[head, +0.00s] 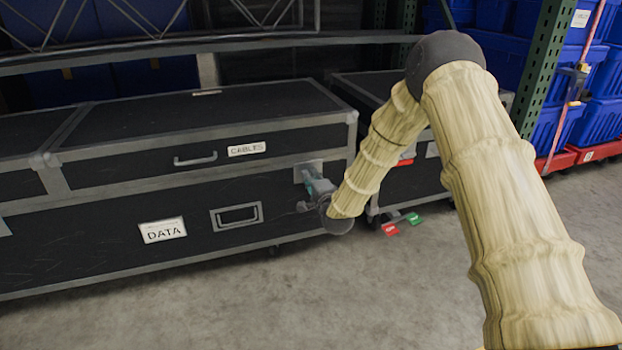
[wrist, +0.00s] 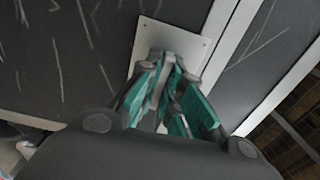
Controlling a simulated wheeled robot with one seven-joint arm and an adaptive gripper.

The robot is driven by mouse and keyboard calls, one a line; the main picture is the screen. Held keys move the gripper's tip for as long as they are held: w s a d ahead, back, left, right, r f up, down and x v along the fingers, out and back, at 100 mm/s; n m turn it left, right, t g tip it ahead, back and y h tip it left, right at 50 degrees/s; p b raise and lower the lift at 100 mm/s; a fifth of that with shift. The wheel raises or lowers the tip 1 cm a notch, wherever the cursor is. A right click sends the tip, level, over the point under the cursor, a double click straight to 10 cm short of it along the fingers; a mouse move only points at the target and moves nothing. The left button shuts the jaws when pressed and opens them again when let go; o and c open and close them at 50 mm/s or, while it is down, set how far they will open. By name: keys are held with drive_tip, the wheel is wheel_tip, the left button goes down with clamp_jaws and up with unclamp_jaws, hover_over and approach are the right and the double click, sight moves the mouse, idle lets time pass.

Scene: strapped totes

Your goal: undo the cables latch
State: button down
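The cables case (head: 200,130) is the black, metal-edged upper box with a CABLES label (head: 247,148). Its latch plate (head: 306,168) is at the right end of the front, near the seam with the lower part. In the wrist view, the light metal latch plate (wrist: 145,38) has the latch in front of it, largely hidden by my fingers. My gripper (head: 318,186) is at the latch, its teal-padded fingers (wrist: 172,85) on either side of a grey latch part. The fingers are close together, but whether they clamp it is unclear.
The lower section carries a DATA label (head: 163,230) and a recessed handle (head: 237,216). A green rack post (head: 545,65) stands behind. The front floor is clear.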

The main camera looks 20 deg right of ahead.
drive_tip(key=shift+r+n+p, duration=0.1)
drive_tip(key=shift+n+p, duration=0.2)
drive_tip(key=shift+p, duration=0.2)
drive_tip(key=n+p, duration=0.2)
drive_tip(key=p, duration=0.1)
drive_tip(key=shift+r+p, duration=0.15)
drive_tip(key=shift+p, duration=0.15)
drive_tip(key=n+p, duration=0.7)
drive_tip(key=shift+n, duration=0.4)
drive_tip(key=n+p, duration=0.3)
drive_tip(key=n, duration=0.1)
drive_tip(key=shift+f, duration=0.2)
drive_tip(key=shift+s+f+n+p, duration=0.1)
drive_tip(key=shift+n+p, duration=0.85)
drive_tip(key=shift+n, duration=0.75)
drive_tip(key=c, duration=1.6)
unclamp_jaws()
